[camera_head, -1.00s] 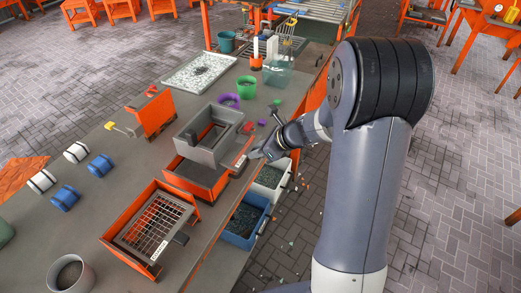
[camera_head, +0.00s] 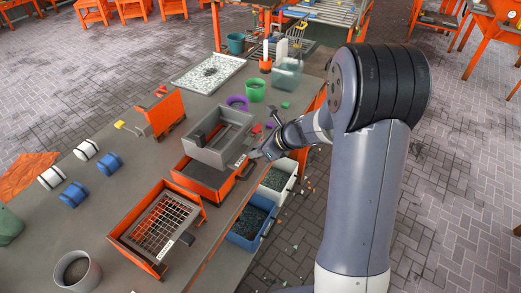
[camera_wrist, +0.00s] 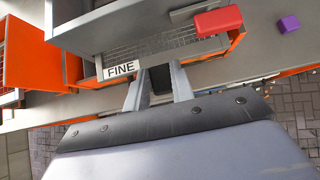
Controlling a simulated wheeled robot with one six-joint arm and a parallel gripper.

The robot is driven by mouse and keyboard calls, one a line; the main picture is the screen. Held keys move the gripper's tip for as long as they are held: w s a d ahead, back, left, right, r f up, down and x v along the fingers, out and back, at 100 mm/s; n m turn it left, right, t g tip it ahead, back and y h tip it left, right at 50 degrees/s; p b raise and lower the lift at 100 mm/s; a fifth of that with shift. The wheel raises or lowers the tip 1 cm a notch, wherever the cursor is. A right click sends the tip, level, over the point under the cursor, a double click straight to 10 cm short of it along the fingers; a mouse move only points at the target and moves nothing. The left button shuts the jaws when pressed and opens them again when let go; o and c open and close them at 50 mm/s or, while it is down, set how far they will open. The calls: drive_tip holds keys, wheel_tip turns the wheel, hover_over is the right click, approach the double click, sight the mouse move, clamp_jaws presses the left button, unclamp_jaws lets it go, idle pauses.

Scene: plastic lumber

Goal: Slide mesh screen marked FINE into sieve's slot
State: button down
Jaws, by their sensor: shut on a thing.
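The mesh screen (camera_wrist: 150,49) has a grey front bar with a white label reading FINE (camera_wrist: 122,68). My gripper (camera_wrist: 158,76) is shut on the screen's dark handle; in the head view my gripper (camera_head: 262,153) is at the right side of the sieve. The sieve is a grey box (camera_head: 205,155) on an orange-walled base (camera_head: 207,193). Mesh shows inside the box in the head view. In the wrist view a strip of mesh and the front bar show outside the grey wall (camera_wrist: 95,32). The slot's edges are mostly hidden.
A second mesh screen (camera_head: 163,226) lies in an orange tray (camera_head: 125,250) in front. A red block (camera_wrist: 218,21) overlaps the mesh strip's right end in the wrist view; I cannot tell whether they touch. A purple block (camera_wrist: 289,24) lies beyond. Bins (camera_head: 245,228) stand below the table edge.

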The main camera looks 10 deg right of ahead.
sight(243, 148)
drive_tip(key=shift+w+a+p, duration=0.15)
drive_tip(key=shift+w+a, duration=0.35)
drive_tip(key=shift+a, duration=0.2)
drive_tip(key=shift+w+a+p, duration=0.15)
drive_tip(key=shift+w+a, duration=0.35)
drive_tip(key=shift+a, duration=0.15)
drive_tip(key=c, duration=1.1)
unclamp_jaws()
drive_tip(key=v, duration=1)
drive_tip(key=shift+s+d+r, duration=0.2)
drive_tip(key=shift+r, duration=0.05)
drive_tip(key=shift+c, duration=0.4)
